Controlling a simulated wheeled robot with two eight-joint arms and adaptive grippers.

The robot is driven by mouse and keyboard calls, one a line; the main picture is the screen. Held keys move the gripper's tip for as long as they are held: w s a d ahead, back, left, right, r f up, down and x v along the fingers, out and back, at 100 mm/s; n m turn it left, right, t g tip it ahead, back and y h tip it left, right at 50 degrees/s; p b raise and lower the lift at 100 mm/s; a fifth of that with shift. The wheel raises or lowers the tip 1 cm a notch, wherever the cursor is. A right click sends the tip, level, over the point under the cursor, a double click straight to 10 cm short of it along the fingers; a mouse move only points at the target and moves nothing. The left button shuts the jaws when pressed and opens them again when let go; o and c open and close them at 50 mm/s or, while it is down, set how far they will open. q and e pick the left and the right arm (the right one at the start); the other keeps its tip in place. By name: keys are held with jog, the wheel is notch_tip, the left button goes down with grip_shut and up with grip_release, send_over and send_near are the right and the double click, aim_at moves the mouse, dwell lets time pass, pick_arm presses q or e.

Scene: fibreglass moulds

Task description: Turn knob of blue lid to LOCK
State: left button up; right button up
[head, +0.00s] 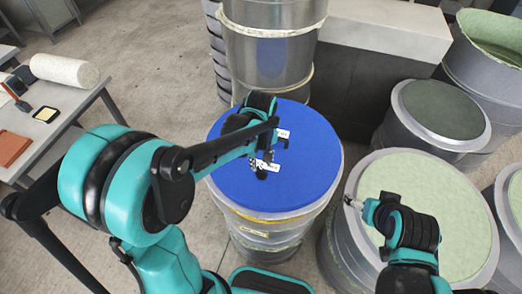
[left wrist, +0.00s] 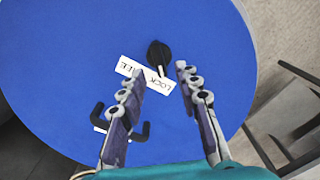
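The blue lid (head: 310,175) covers a metal drum and fills much of the left wrist view (left wrist: 60,60). Its black knob (left wrist: 159,53) has a pale pointer toward a white label (left wrist: 146,75) reading LOCK, with a second word, probably FREE, partly covered by a finger. My left gripper (head: 264,168) is low over the lid. In the left wrist view its fingers (left wrist: 160,70) are apart and empty, with the knob just beyond the tips. The knob is hard to make out in the head view. My right gripper (head: 357,203) is over a pale green drum top; its opening is unclear.
A black hook-like handle (left wrist: 120,127) with a white tag sits on the lid beside the left finger. A tall metal drum (head: 268,50) stands behind. Other drums (head: 440,110) crowd the right. A table (head: 60,110) with tools is at left.

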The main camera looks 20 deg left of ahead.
pick_arm(q)
notch_tip(320, 180, up, 8)
jog(key=shift+s, duration=0.1)
dwell(0.6)
jog(key=m+t+b, duration=0.3)
jog(key=m+t, duration=0.1)
jog(key=m, duration=0.1)
send_near(260, 170)
jog(key=s+a+r, duration=0.3)
jog(key=s+f+m+t, duration=0.1)
jog(key=s+a+f+m+t+b, duration=0.1)
jog(key=s+m+t, duration=0.1)
jog(key=shift+s+f, duration=0.3)
jog(key=shift+s, duration=0.05)
